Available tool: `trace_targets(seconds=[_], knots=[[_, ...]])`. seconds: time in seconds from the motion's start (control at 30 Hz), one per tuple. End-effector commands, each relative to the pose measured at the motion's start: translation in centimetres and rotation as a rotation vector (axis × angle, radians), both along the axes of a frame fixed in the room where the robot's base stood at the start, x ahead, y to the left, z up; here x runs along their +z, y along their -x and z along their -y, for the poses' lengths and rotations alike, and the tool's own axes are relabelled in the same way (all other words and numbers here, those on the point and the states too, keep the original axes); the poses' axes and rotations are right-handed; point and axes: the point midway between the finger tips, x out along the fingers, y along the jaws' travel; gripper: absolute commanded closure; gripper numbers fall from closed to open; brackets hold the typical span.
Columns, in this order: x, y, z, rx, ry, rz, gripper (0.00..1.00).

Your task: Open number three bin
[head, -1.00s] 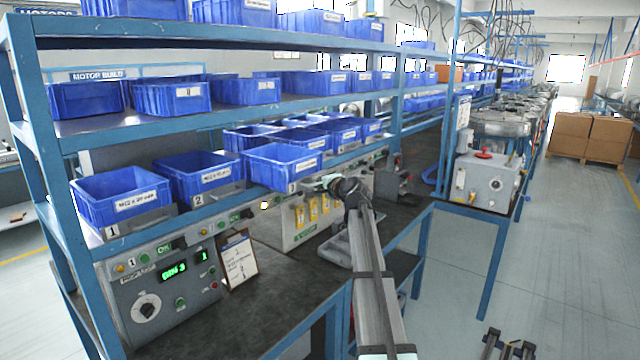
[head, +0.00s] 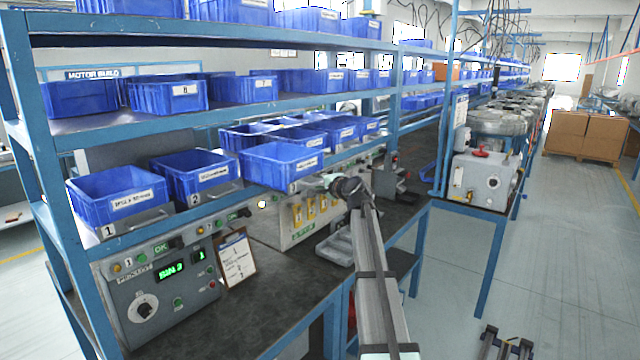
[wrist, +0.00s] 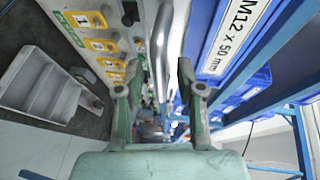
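Number three bin (head: 272,168) is a blue bin on the lower shelf. Its front sticks out past the numbered bins to its left. My gripper (head: 332,184) is at its front right, by the handle. In the wrist view a blue bin front with a label reading M12 x 50 mm (wrist: 230,40) is to the right. The silver handle bar (wrist: 178,45) runs lengthwise between the fingers of my gripper (wrist: 158,85). The fingers stand apart with the bar between them; I see no clear contact on both sides.
Bin one (head: 118,197) and bin two (head: 195,174) sit to the left. Below is a control panel (head: 160,290) with a green display reading BIN 3. A clipboard (head: 236,258) leans beside it. A grey tray (head: 338,247) lies on the bench.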

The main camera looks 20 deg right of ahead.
Motion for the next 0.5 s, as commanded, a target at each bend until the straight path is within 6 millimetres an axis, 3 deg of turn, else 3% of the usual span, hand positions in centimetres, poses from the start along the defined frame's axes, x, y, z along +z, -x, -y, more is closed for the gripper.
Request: trace_targets(seconds=[0.17,0.5], knots=[[0.3,1.8,0.1,-0.001,0.0,0.001,0.63],[1.4,8.0,0.5,-0.002,0.001,0.001,0.63]])
